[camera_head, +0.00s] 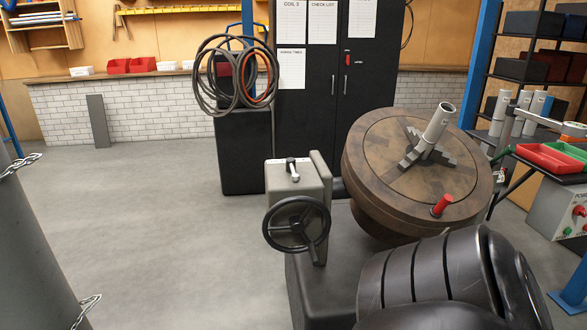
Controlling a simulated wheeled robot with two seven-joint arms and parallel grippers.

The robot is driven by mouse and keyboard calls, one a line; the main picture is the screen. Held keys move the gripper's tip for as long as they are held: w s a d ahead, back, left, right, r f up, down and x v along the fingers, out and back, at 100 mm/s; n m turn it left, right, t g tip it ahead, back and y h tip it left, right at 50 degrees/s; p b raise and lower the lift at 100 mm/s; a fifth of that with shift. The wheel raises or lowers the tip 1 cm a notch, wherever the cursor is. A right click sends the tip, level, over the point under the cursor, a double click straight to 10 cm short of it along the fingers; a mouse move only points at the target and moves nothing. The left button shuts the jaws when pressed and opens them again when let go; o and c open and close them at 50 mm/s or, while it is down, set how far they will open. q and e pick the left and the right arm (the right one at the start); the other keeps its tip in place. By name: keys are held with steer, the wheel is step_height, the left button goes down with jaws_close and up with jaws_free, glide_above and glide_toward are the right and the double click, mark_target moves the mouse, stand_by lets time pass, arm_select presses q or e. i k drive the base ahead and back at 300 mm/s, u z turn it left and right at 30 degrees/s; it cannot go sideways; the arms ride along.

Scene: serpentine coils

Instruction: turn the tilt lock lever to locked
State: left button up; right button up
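The tilt lock lever appears to be the small lever (292,169) on top of the grey box (295,185), with a dark hub and a pale handle pointing toward the camera. I cannot read any locked or unlocked marking beside it. A black handwheel (297,224) is on the near face of this box. To its right is a tilted round brown table (415,170) with a grey tube standing in its jaws and a red knob (441,205) near its rim. Neither of my grippers is in view.
A large black ribbed form (440,275) fills the lower right, close to the machine. A grey column (30,240) with chains stands at left. A dark cabinet (325,100) and hung coils (232,80) are behind. The grey floor (160,230) left of the machine is clear.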

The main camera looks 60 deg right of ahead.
mark_target(291, 163)
steer(key=z, duration=0.9)
steer(key=i, duration=0.85)
steer(key=z, duration=0.95)
